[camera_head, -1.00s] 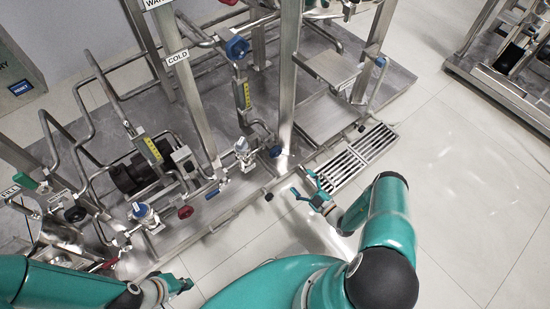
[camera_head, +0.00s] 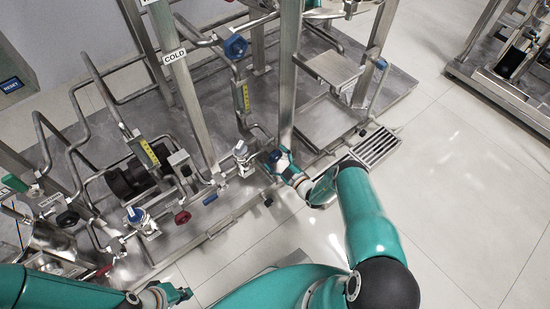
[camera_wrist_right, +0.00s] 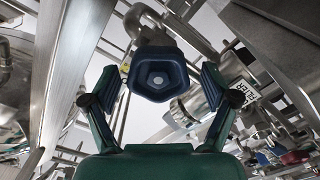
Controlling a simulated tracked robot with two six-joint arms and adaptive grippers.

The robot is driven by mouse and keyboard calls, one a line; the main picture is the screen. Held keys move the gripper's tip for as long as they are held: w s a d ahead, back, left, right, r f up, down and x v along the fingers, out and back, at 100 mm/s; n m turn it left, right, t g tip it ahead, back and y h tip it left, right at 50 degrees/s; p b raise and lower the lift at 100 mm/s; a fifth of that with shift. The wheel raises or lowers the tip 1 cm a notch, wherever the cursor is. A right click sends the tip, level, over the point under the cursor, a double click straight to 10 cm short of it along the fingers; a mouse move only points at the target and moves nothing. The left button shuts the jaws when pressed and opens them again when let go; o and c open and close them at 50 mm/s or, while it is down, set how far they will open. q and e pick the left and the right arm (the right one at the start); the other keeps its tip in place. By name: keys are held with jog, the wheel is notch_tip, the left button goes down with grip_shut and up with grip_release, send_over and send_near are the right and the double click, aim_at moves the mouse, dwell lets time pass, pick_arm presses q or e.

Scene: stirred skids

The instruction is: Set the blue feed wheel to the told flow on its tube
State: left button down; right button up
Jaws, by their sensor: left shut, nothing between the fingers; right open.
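A dark blue wheel (camera_head: 274,156) sits low on the pipework beside the foot of a steel post. In the right wrist view the blue wheel (camera_wrist_right: 158,74) faces me, between the fingertips with a gap on each side. My right gripper (camera_head: 284,161) is open around it and partly hides it in the head view. An upright tube with a yellow scale (camera_head: 246,97) stands up and left of this wheel; its reading is too small to tell. My left gripper (camera_head: 181,294) is shut and empty at the bottom, away from the skid.
Another blue wheel (camera_head: 235,46) is higher up, and a second yellow-scaled tube (camera_head: 149,152) stands left. A red handle (camera_head: 182,217) and a blue-topped valve (camera_head: 136,215) are near the front edge. A steel post (camera_head: 288,85) rises close behind my right gripper.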

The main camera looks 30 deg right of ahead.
jog(key=shift+w, duration=0.3)
jog(key=c, duration=1.2)
jog(key=shift+o, duration=0.2)
